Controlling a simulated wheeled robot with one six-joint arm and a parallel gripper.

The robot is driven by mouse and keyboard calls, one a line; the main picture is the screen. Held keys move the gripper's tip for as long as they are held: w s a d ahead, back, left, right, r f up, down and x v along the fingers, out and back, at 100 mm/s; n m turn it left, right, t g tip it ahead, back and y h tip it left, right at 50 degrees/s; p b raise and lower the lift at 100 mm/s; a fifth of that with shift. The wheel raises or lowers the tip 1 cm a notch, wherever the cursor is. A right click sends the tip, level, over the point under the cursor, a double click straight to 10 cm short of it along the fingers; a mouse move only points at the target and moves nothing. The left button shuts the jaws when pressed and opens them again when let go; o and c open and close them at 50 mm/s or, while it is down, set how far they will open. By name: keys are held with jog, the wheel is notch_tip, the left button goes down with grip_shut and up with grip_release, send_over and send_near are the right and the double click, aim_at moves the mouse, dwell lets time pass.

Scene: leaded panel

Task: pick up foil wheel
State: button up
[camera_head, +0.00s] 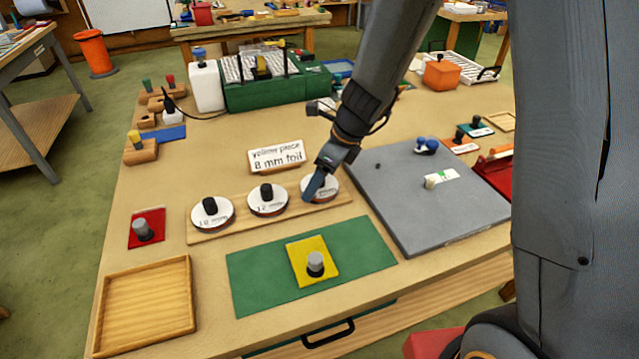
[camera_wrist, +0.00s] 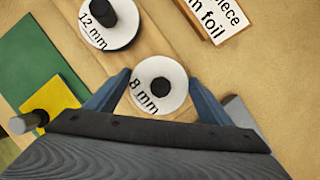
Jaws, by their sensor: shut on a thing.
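The 8 mm foil wheel is a white disc with a dark knob, and it shows in the wrist view (camera_wrist: 157,82) between my gripper's blue fingers. In the head view the same foil wheel (camera_head: 327,184) is at the right end of the wooden rack (camera_head: 230,230), partly hidden by my gripper (camera_head: 318,190). My gripper is shut on this wheel, one finger on each side, also seen in the wrist view (camera_wrist: 158,92). I cannot tell whether the wheel is clear of the rack. The 12 mm wheel (camera_head: 268,200) and the 10 mm wheel (camera_head: 212,214) sit on the rack to the left.
A sign (camera_head: 276,157) reading "yellow piece 8 mm foil" stands behind the rack. A green mat (camera_head: 250,272) with a yellow knobbed piece (camera_head: 302,250) lies in front. A grey board (camera_head: 445,210) is close on the right. An empty wooden tray (camera_head: 105,320) is front left.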

notch_tip(320, 180, up, 10)
dwell(0.5)
